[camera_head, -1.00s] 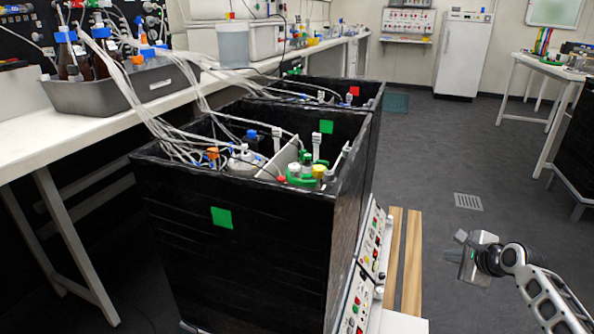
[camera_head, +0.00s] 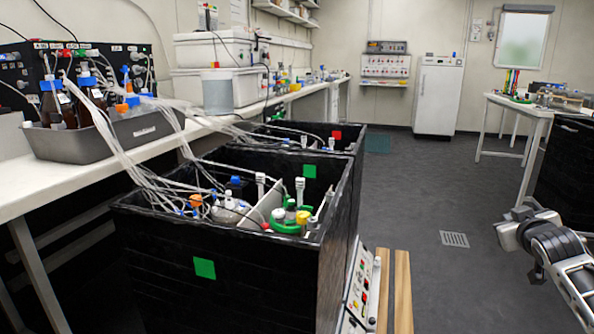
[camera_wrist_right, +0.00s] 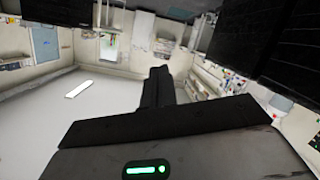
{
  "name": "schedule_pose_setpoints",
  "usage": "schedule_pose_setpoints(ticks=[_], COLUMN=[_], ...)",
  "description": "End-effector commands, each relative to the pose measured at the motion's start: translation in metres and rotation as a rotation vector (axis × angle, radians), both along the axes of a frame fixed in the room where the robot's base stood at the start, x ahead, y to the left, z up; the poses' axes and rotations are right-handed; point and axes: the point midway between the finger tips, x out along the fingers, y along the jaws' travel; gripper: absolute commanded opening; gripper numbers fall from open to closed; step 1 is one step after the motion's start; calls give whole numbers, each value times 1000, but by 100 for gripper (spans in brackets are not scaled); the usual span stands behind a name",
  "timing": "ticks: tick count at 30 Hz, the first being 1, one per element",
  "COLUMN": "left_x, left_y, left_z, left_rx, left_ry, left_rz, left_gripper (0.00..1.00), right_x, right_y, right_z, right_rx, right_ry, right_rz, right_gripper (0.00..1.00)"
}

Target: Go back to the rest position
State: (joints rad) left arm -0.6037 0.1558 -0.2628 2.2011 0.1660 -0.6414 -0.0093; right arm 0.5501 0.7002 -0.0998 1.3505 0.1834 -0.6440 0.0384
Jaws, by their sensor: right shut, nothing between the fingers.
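My right gripper (camera_head: 514,226) is at the right of the head view, raised over the open floor and clear of the black shaker boxes. Its arm comes in from the lower right edge. In the right wrist view its dark fingers (camera_wrist_right: 158,88) are together, with nothing held. That view looks out across the room, tilted. My left gripper is in neither view.
Two black shaker boxes, the near one (camera_head: 225,285) with green squares, stand at centre left with bottles and tubing inside. The white bench (camera_head: 60,185) carries a grey tray (camera_head: 105,143) of bottles. A white fridge (camera_head: 437,97) stands at the back.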

Motion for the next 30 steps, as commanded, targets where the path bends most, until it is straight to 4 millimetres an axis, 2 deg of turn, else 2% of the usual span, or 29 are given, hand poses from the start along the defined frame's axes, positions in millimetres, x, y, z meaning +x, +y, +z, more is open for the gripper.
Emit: schedule_pose_setpoints(ticks=[1,3,5,10,14,15,18,21,24,30], left_x=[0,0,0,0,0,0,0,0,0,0], left_y=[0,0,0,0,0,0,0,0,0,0], left_z=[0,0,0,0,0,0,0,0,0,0], left_rx=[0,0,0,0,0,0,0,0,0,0], left_ry=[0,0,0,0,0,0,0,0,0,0], left_rz=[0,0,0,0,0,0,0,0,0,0], left_gripper=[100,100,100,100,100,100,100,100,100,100], right_x=[-1,-7,-13,-45,-89,-107,-153,-194,-229,-289], right_y=[7,36,58,131,198,220,269,308,337,380], right_z=[-9,-39,-60,-127,-179,-193,-219,-233,-238,-234], right_rx=[-80,-50,-35,27,108,140,226,309,382,519], right_ry=[33,62,84,157,220,239,280,311,332,363], right_rz=[24,73,110,225,324,352,415,454,479,497], right_gripper=[0,0,0,0,0,0,0,0,0,0])
